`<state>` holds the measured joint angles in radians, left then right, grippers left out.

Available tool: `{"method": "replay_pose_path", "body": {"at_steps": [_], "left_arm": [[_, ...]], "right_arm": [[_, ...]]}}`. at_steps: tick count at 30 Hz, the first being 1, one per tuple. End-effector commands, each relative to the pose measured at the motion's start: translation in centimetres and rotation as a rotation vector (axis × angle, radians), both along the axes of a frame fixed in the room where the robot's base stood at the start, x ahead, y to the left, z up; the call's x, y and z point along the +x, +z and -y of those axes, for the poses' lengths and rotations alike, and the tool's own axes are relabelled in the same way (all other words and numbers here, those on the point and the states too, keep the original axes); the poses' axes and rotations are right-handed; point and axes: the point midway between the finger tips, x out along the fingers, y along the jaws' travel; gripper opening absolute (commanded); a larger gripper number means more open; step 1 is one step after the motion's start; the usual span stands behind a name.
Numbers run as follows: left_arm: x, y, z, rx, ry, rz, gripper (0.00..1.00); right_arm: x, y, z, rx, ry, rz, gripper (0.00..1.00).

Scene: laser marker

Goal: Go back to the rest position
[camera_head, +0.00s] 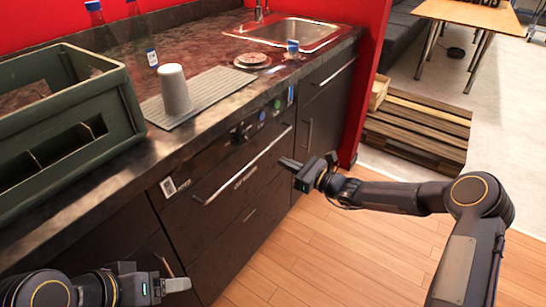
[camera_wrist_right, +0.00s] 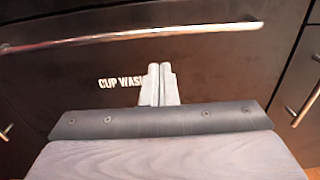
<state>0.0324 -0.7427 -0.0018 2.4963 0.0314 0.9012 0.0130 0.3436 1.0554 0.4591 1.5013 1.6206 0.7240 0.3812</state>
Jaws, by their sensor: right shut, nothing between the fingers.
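My right gripper (camera_head: 291,165) is in front of the dark cabinet front, near the right end of a long drawer handle (camera_head: 243,167). In the right wrist view its two fingers (camera_wrist_right: 159,82) are together with nothing between them. Behind them is the dark drawer front with white lettering that reads "CUP WAS", the rest hidden by the fingers. I cannot tell from these views whether the gripper touches the front. My left gripper (camera_head: 172,284) is low at the lower left, in front of the cabinets; its finger spacing is unclear.
On the counter are a green-grey crate (camera_head: 128,108), an upturned grey cup (camera_head: 174,88) on a ribbed mat (camera_head: 222,85), a small dish (camera_head: 252,59) and a sink (camera_head: 290,32). Wooden pallets (camera_head: 418,125) lie at the right. The wooden floor (camera_head: 325,260) is open in front.

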Motion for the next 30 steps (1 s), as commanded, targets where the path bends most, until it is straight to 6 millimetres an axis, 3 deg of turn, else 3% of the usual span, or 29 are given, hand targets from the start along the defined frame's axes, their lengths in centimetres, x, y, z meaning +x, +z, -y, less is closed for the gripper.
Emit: {"method": "replay_pose_path", "body": {"at_steps": [3,9,16,20,23,27,30], "left_arm": [[0.0,0.5,0.0,0.0,0.0,0.0,0.74],[0.0,0.7,0.0,0.0,0.0,0.0,0.74],[0.0,0.7,0.0,0.0,0.0,0.0,0.74],[0.0,0.8,0.0,0.0,0.0,0.0,0.74],[0.0,0.8,0.0,0.0,0.0,0.0,0.74],[0.0,0.7,0.0,0.0,0.0,0.0,0.74],[0.0,0.7,0.0,0.0,0.0,0.0,0.74]], "right_arm": [[-1.4,0.0,2.3,-0.003,-0.002,-0.001,0.0],[-2.8,0.0,4.3,-0.001,-0.001,0.0,0.0],[-3.4,0.0,4.8,-0.006,0.005,0.004,0.0],[-4.8,1.9,4.5,-0.085,0.056,0.076,0.0],[-7.7,4.6,4.3,-0.234,0.15,0.203,0.0],[-13.7,8.2,4.6,-0.512,0.318,0.428,0.0],[-18.2,9.8,5.7,-0.712,0.429,0.576,0.0]]}}
